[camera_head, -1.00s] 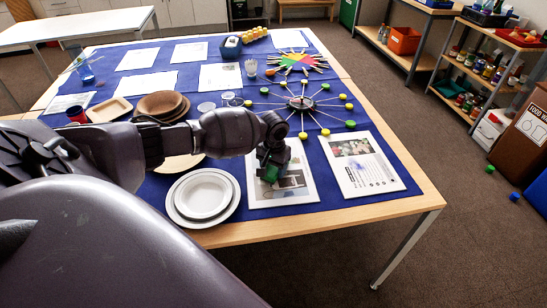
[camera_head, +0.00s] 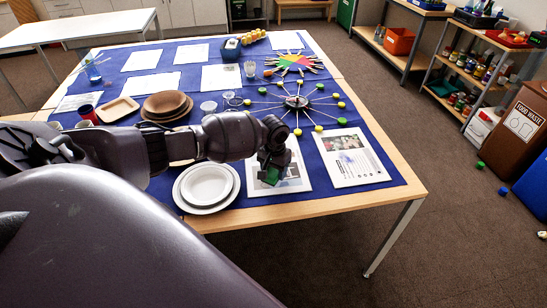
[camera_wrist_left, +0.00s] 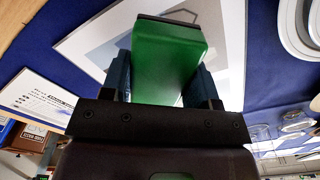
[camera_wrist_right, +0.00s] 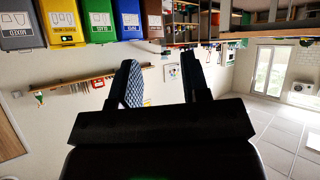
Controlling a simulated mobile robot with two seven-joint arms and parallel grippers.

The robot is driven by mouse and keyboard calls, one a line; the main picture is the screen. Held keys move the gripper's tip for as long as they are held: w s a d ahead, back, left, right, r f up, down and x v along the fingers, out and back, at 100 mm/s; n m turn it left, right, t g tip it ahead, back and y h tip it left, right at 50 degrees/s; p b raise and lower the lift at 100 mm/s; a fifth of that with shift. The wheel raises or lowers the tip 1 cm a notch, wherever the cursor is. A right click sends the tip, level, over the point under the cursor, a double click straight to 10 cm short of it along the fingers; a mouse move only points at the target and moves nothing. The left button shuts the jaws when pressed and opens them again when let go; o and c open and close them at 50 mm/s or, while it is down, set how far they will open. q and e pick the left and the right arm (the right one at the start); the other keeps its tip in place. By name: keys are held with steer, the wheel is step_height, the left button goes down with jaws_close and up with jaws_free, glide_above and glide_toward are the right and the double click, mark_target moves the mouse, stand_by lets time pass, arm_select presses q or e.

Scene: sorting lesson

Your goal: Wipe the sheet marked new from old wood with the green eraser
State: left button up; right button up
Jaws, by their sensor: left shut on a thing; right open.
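My left gripper (camera_head: 270,170) is shut on the green eraser (camera_wrist_left: 168,60), which also shows in the head view (camera_head: 271,176). The eraser is over a white sheet with a grey picture (camera_head: 294,183); I cannot tell whether it touches it. To the right lies another white sheet (camera_head: 365,172) with a photo, text and a blue smudge (camera_head: 347,159). This sheet also shows at the left of the left wrist view (camera_wrist_left: 40,98). The titles are too small to read. My right gripper (camera_wrist_right: 160,75) is open and empty, away from the table.
White plates (camera_head: 207,186) stand left of the eraser, with brown bowls (camera_head: 166,104) behind. A spoked wheel with green and yellow knobs (camera_head: 298,103) lies behind the sheets. More papers (camera_head: 222,78) lie farther back. The table's front edge (camera_head: 330,205) is close to the sheets.

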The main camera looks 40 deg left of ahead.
arm_select(q)
steer(key=shift+r, duration=0.55)
steer(key=shift+r+p, duration=0.9)
steer(key=shift+p, duration=0.15)
steer(key=shift+r+p, duration=0.9)
steer(key=shift+p, duration=0.05)
steer(key=shift+s+r+p, duration=0.1)
steer(key=shift+r+p, duration=0.2)
steer(key=shift+p, duration=0.05)
arm_select(e)
step_height(320, 180, up, 7)
steer(key=w, duration=0.2)
steer(key=shift+d+t, duration=0.15)
steer(key=shift+t, duration=0.15)
steer(key=shift+f, duration=0.25)
